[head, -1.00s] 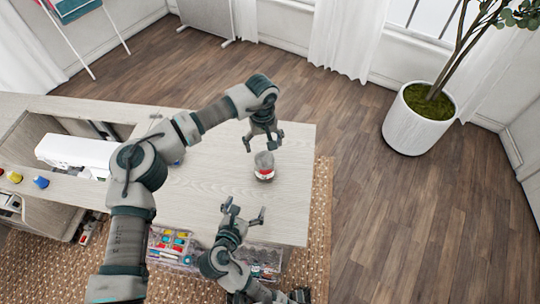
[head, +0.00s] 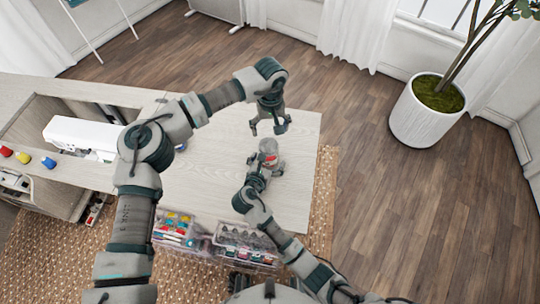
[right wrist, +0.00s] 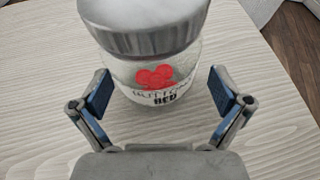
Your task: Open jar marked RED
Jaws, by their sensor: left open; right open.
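The jar (head: 268,148) stands upright on the cabinet top (head: 215,185). In the right wrist view the jar (right wrist: 165,80) has a grey metal lid (right wrist: 145,25), a red button picture and a label that reads RED. My right gripper (head: 268,162) is open at the near side of the jar; in the right wrist view its fingers (right wrist: 162,92) stand apart at the left and right of the jar's lower part. My left gripper (head: 269,128) is open and points down above and just behind the jar. The head view partly hides the jar behind my right gripper.
A white sewing machine (head: 85,137) sits in the cabinet at the left, with coloured spools (head: 25,158) in front. Clear organiser boxes (head: 245,240) stand by the near edge. A potted plant (head: 428,110) stands on the floor at the right. The tabletop around the jar is clear.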

